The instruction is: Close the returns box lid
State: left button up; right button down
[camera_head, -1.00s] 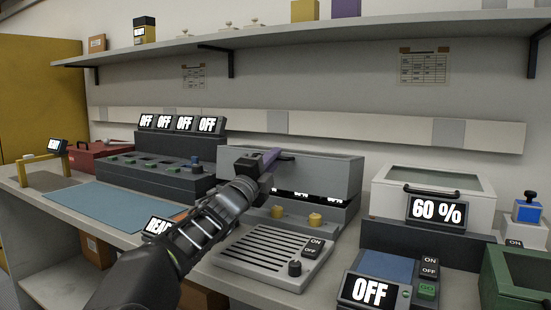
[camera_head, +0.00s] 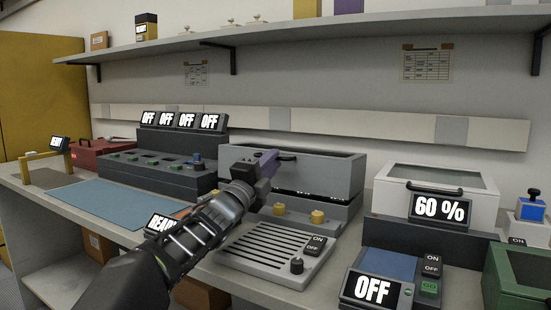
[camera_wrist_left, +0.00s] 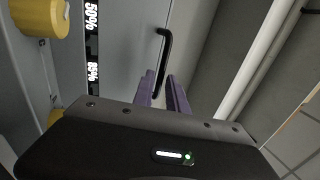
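The left gripper (camera_head: 268,165), with purple fingers, is at the dark handle (camera_head: 286,157) of a grey hood-like box (camera_head: 325,175) in the middle of the bench. A green box (camera_head: 522,278) stands at the lower right, partly cut off. A red box (camera_head: 100,152) stands at the far left. No label shows which one is the returns box. My right gripper is out of view.
A grilled unit (camera_head: 272,252) and an "OFF" unit (camera_head: 376,288) stand at the front. A white bin (camera_head: 440,188) shows "60 %". A blue mat (camera_head: 120,203) lies left of my arm. A shelf (camera_head: 340,32) runs above.

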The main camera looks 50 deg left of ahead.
pick_arm(q)
jog(key=v, duration=0.5)
jog(key=shift+s+d, duration=0.1)
jog(key=shift+s, duration=0.15)
jog(key=shift+c, duration=0.2)
